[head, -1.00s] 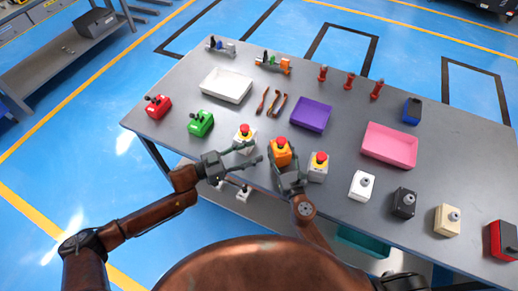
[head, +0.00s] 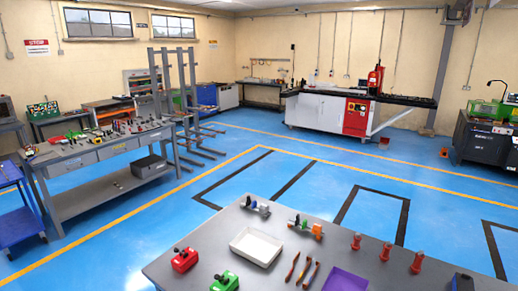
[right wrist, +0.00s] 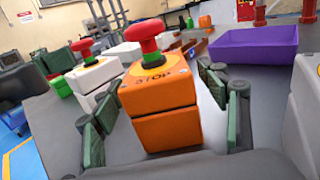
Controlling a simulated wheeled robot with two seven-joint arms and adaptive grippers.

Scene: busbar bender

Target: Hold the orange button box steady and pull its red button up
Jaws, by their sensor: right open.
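The orange button box (right wrist: 165,110) stands upright on the grey table in the right wrist view. Its red mushroom button (right wrist: 149,36) sits on top above a yellow collar. My right gripper (right wrist: 160,98) is open, with a green-padded finger on each side of the box. A gap shows on the right side; contact on the left is unclear. Dark parts at the left edge look like my left gripper (right wrist: 25,92); its fingers cannot be made out clearly. Neither the box nor my grippers show in the head view.
A white box with a red button (right wrist: 95,74) stands left of the orange box. A purple tray (right wrist: 255,45) lies behind to the right. In the head view the table's far part holds a white tray (head: 257,246), red (head: 185,260) and green boxes (head: 225,283).

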